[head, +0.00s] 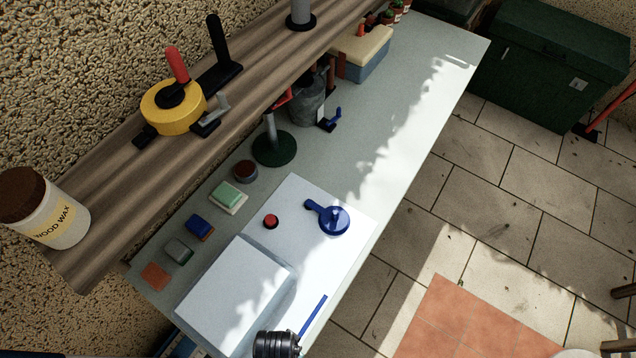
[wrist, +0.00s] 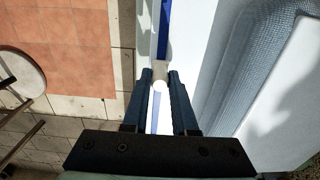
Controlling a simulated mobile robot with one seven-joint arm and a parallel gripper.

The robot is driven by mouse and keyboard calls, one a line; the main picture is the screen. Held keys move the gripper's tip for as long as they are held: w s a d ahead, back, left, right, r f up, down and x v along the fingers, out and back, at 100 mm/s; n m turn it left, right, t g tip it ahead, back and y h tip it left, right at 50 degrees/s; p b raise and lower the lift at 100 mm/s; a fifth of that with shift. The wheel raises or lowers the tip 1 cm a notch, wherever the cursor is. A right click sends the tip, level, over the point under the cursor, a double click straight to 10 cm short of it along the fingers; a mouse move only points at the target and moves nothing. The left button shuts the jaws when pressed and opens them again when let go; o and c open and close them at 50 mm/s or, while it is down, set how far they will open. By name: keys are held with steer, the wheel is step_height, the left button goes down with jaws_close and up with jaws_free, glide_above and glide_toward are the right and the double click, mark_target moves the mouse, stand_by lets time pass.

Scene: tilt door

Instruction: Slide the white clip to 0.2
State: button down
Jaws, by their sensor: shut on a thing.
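In the wrist view, my gripper (wrist: 157,76) is shut on the white clip (wrist: 159,71), a small pale block between the fingertips. The clip sits over a blue strip (wrist: 164,30) that runs along the edge of a white panel. The strip shows beyond the fingertips and again between the fingers. In the head view, my gripper is at the bottom edge as a dark round part; its fingertips and the clip cannot be made out there. The blue strip (head: 314,314) shows just to the right of it.
The white panel (head: 300,195) carries a raised white box (head: 232,295), a red button (head: 270,221) and a blue round handle (head: 334,220). Small blocks and a green round stand (head: 273,149) lie behind it. A wooden shelf (head: 130,175) overhangs the back. Tiled floor is open at right.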

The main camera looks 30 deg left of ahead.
steer(key=shift+s+p, duration=0.85)
steer(key=shift+s, duration=2.75)
steer(key=c, duration=0.7)
jaws_free()
steer(key=shift+a, duration=0.1)
steer(key=shift+r, duration=0.1)
step_height(320, 180, up, 7)
steer(key=p, duration=0.7)
steer(key=shift+w, duration=0.1)
